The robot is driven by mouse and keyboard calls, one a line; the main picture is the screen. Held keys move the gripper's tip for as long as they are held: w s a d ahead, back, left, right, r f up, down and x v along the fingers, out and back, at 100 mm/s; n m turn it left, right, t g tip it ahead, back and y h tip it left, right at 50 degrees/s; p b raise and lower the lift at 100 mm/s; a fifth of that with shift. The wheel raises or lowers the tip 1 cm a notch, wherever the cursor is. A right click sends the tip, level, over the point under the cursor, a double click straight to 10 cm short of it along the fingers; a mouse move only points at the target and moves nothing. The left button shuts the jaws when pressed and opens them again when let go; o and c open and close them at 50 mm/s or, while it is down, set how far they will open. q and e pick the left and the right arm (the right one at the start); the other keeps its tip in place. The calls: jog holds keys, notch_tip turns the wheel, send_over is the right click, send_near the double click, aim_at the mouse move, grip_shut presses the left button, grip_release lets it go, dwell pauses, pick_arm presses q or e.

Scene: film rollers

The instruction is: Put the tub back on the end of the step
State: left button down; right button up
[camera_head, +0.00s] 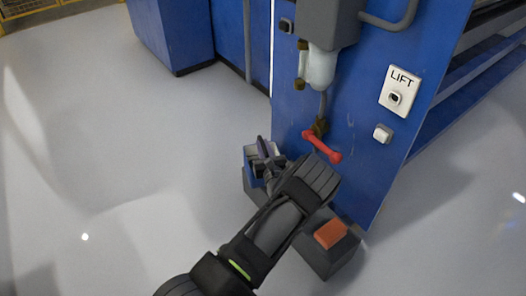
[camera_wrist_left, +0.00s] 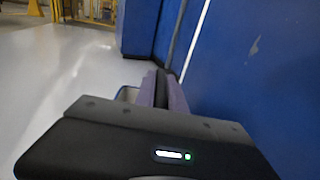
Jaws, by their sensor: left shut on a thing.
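The tub (camera_head: 248,153), small with blue and pale sides, is at the far left end of the dark step (camera_head: 336,262), mostly hidden by my left gripper (camera_head: 265,156). My left gripper is shut on the tub. I cannot tell whether the tub rests on the step or is held just above it. My arm covers the step's middle. My right gripper is in neither view.
An orange block (camera_head: 330,233) lies on the step's near end. The grey floor (camera_head: 120,150) at left is clear.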

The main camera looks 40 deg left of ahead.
pick_arm(q)
jog(key=shift+f, duration=0.25)
jog(key=shift+f, duration=0.1)
jog(key=c, duration=1.4)
grip_release()
jog(key=shift+r, duration=0.2)
jog(key=p+v, duration=0.4)
jog(key=v, duration=0.8)
